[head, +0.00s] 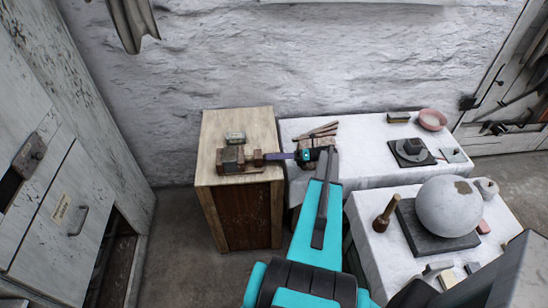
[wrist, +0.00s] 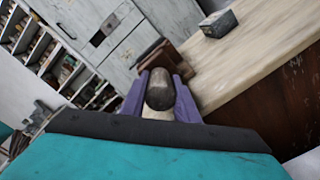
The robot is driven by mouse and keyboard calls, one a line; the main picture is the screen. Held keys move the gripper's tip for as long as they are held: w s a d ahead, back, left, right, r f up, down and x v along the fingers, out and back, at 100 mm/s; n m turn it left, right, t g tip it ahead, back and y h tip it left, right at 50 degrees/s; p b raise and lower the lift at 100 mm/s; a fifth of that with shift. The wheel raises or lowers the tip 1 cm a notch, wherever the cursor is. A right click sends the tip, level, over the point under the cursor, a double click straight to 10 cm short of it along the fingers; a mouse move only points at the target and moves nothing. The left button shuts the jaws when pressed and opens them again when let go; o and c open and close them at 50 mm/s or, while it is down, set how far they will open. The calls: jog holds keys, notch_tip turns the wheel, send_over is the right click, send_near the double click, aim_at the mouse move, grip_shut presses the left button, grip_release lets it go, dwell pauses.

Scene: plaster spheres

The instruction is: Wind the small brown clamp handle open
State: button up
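The small clamp (head: 232,160), with brown wooden blocks, sits on top of the wooden cabinet, near its front edge. Its handle (head: 258,157) sticks out to the right. In the wrist view the handle (wrist: 160,88) is a rounded grey-brown cylinder seen end-on. My gripper (head: 268,156) reaches in from the right at the handle's height. Its purple fingers (wrist: 161,82) lie on both sides of the handle, which fills the gap between them. The fingers look shut on it. Parts of the clamp behind the handle are hidden in the wrist view.
A small grey block (head: 235,137) lies behind the clamp on the cabinet top (head: 215,122). A white-covered table (head: 360,180) to the right holds tools and a pink bowl (head: 432,119). A large plaster sphere (head: 449,205) stands on a nearer table. Open floor lies left of the cabinet.

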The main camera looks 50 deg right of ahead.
jog(key=shift+c, duration=1.1)
jog(key=shift+n+b, duration=0.3)
jog(key=shift+b, duration=0.15)
jog(key=n+b, duration=0.2)
jog(key=shift+f+n, duration=0.15)
jog(key=shift+n, duration=0.15)
jog(key=n+b, duration=0.6)
jog(key=n, duration=0.1)
jog(key=shift+d+n+b, duration=0.1)
jog(key=shift+n+b, duration=1.25)
jog(key=shift+n, duration=0.45)
jog(key=shift+r, duration=0.2)
